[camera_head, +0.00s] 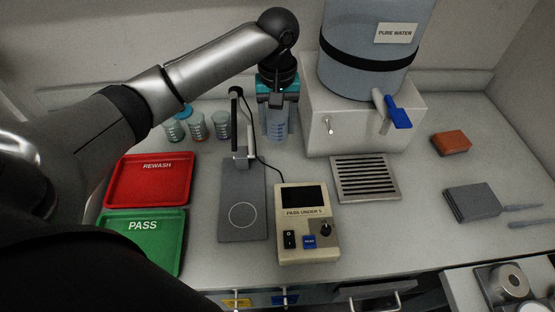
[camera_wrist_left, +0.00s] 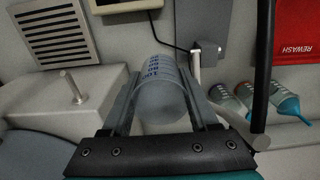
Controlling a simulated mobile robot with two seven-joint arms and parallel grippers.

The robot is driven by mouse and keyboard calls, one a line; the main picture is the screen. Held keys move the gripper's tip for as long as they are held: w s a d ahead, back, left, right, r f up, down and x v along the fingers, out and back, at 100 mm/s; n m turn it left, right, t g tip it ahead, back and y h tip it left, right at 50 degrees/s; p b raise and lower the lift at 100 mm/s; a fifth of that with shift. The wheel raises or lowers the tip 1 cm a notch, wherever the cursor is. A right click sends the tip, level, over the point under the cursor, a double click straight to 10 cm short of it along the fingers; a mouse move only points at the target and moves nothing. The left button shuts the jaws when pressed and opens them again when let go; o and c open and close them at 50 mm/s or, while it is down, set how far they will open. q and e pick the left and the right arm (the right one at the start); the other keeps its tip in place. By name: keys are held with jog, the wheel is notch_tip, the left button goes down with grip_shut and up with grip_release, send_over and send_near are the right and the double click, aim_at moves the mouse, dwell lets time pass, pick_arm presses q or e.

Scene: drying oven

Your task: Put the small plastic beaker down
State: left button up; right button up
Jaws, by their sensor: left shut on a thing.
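The small plastic beaker (camera_head: 277,124) is translucent with blue markings. It is upright at the back of the counter, between the probe stand and the water dispenser. My left gripper (camera_head: 277,108) comes down on it from above and is shut on it. In the left wrist view the beaker (camera_wrist_left: 163,90) sits between the two fingers of the left gripper (camera_wrist_left: 165,100). Whether its base touches the counter is hard to tell. My right gripper is not in view.
Several small containers (camera_head: 198,127) stand left of the probe stand (camera_head: 241,190). The meter (camera_head: 307,222), drain grille (camera_head: 364,177) and dispenser base (camera_head: 340,125) are close by. A red REWASH tray (camera_head: 150,192) and green PASS tray (camera_head: 142,254) lie left. An orange sponge (camera_head: 451,143) lies right.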

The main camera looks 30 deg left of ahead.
pick_arm(q)
notch_tip(320, 180, down, 12)
jog(key=shift+f+b, duration=0.1)
jog(key=shift+b, duration=1.15)
